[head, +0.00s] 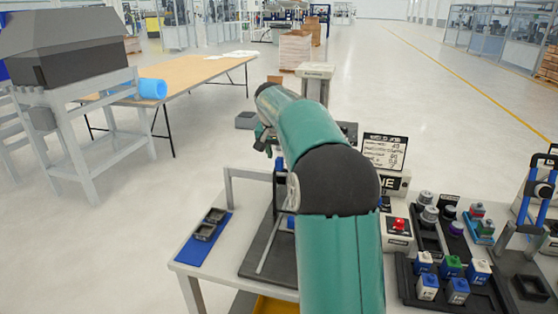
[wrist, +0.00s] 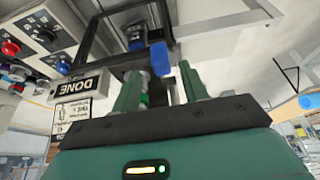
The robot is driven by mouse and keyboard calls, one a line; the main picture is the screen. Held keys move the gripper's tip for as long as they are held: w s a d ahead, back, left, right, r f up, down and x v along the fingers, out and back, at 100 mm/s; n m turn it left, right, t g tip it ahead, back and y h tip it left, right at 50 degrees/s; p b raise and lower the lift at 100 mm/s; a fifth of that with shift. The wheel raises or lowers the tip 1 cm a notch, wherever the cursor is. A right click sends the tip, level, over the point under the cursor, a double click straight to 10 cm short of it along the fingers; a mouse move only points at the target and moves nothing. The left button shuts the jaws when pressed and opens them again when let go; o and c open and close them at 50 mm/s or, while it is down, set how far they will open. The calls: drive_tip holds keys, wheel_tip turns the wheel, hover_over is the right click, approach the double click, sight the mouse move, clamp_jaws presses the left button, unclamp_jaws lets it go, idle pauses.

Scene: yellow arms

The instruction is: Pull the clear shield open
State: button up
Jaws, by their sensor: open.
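A dark-framed fixture stands on the white table, left of my arm in the head view, with a dark base plate (head: 262,262) and a pale slanted bar. My arm hides much of it. In the wrist view a black frame (wrist: 92,38) with a blue part (wrist: 160,58) shows beyond my fingers. The clear shield's panel cannot be made out against the background. My gripper (wrist: 160,72) is open, its two green fingers apart, pointing towards the frame. Whether a finger touches it cannot be told. In the head view my gripper (head: 264,138) is partly hidden behind my arm.
A blue mat (head: 193,250) with dark trays lies at the table's left edge. Right of my arm stand a red button box (head: 398,226), a sign (head: 385,151) and racks of coloured blocks (head: 452,282). A brown table (head: 195,72) stands beyond; floor between is mostly clear.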

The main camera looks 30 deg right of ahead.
sight(279, 158)
drive_tip(key=shift+x, duration=1.9)
drive_tip(key=shift+a, duration=0.1)
drive_tip(key=shift+c, duration=0.4)
